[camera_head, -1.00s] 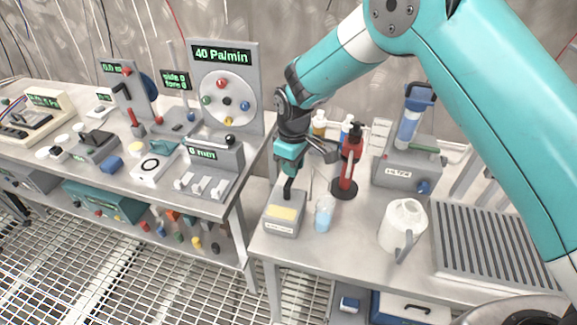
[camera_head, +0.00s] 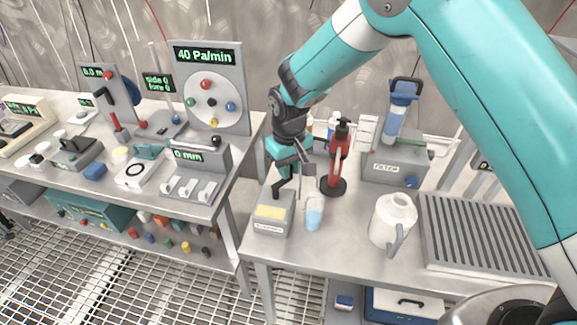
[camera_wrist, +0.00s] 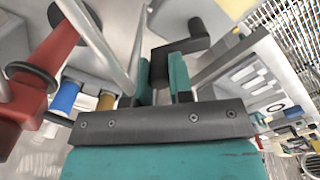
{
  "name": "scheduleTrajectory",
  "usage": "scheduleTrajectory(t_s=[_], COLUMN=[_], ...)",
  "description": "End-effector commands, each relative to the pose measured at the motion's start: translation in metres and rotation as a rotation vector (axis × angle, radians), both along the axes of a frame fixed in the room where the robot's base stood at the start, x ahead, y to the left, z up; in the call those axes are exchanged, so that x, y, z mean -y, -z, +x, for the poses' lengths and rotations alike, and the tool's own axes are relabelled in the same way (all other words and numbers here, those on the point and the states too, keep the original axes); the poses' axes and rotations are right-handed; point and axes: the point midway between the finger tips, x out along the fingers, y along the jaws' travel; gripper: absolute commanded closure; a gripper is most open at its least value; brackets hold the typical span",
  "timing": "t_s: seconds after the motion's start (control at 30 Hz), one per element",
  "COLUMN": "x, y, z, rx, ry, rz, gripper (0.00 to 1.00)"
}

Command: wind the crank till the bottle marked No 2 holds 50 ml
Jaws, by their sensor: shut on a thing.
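My gripper (camera_head: 286,183) is shut on the black crank (camera_head: 277,193) on top of a small grey box (camera_head: 270,220) with a yellow panel. In the wrist view the black crank (camera_wrist: 182,48) runs from between my teal fingers (camera_wrist: 163,75). A small clear vessel (camera_head: 314,212) with pale blue liquid in its lower part stands just right of the box. No "No 2" mark or volume reading is legible.
A red pump-like stand (camera_head: 338,160) is close to the right of my gripper. A white jug (camera_head: 393,218), a grey filter unit (camera_head: 394,166) and a ribbed tray (camera_head: 478,235) stand further right. The left table holds a "40 Pa/min" panel (camera_head: 208,85) and several instruments.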

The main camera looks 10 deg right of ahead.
Motion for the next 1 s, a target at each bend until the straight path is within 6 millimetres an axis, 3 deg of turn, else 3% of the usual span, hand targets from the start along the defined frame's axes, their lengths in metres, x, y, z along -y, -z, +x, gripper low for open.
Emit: scheduleTrajectory(t_s=[0.33,0.37,0.47,0.8,1.0], x=[0.000,0.000,0.000,0.000,0.000], y=[0.000,-0.001,0.000,-0.003,-0.031], z=[0.000,0.000,0.000,0.000,0.001], rx=[0.002,0.002,0.001,0.002,0.006], ry=[0.003,0.003,0.002,0.001,0.001], rz=[0.001,0.001,0.000,0.001,0.003], gripper=[1.00,0.77,0.54,0.54,0.54])
